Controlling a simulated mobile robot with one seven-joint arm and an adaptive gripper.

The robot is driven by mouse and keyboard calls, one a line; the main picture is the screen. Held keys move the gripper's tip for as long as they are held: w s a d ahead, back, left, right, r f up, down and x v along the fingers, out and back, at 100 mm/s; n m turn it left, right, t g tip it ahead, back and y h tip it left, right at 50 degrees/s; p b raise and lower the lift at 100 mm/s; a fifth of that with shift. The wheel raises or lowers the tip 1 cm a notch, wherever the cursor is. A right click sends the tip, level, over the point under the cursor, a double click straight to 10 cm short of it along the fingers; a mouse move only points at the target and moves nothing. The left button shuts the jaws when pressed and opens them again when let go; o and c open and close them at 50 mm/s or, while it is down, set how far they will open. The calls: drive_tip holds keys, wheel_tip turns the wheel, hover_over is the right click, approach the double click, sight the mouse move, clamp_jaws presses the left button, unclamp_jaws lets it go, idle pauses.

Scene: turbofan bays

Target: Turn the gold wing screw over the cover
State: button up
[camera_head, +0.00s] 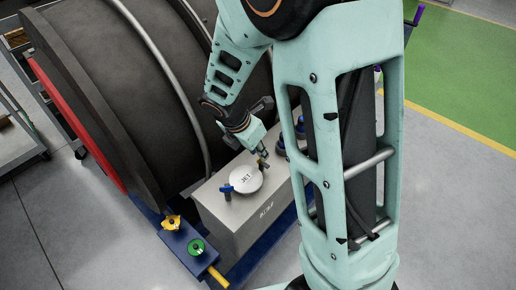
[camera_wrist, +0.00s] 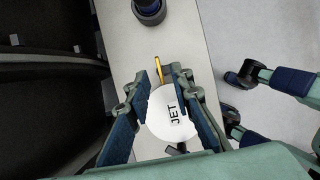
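The white round cover (camera_head: 246,180), marked JET, lies on top of the grey box (camera_head: 240,222); it also fills the space between my fingers in the wrist view (camera_wrist: 168,112). The gold wing screw (camera_wrist: 158,70) shows as a narrow upright gold piece just beyond the cover's edge, between my fingertips. My gripper (camera_wrist: 160,82) is open, with one blue-padded finger on each side of the cover and screw. I cannot tell whether either fingertip touches the screw. In the head view my gripper (camera_head: 262,154) is low over the cover's far edge, largely hiding the screw.
Dark-blue capped fittings (camera_head: 281,145) stand on the box behind; one shows in the wrist view (camera_wrist: 149,10). The large dark engine drum (camera_head: 130,90) is close on the left. Yellow (camera_head: 172,222) and green (camera_head: 196,247) knobs sit in front.

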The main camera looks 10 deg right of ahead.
sight(264, 165)
drive_tip(key=shift+x, duration=1.5)
clamp_jaws()
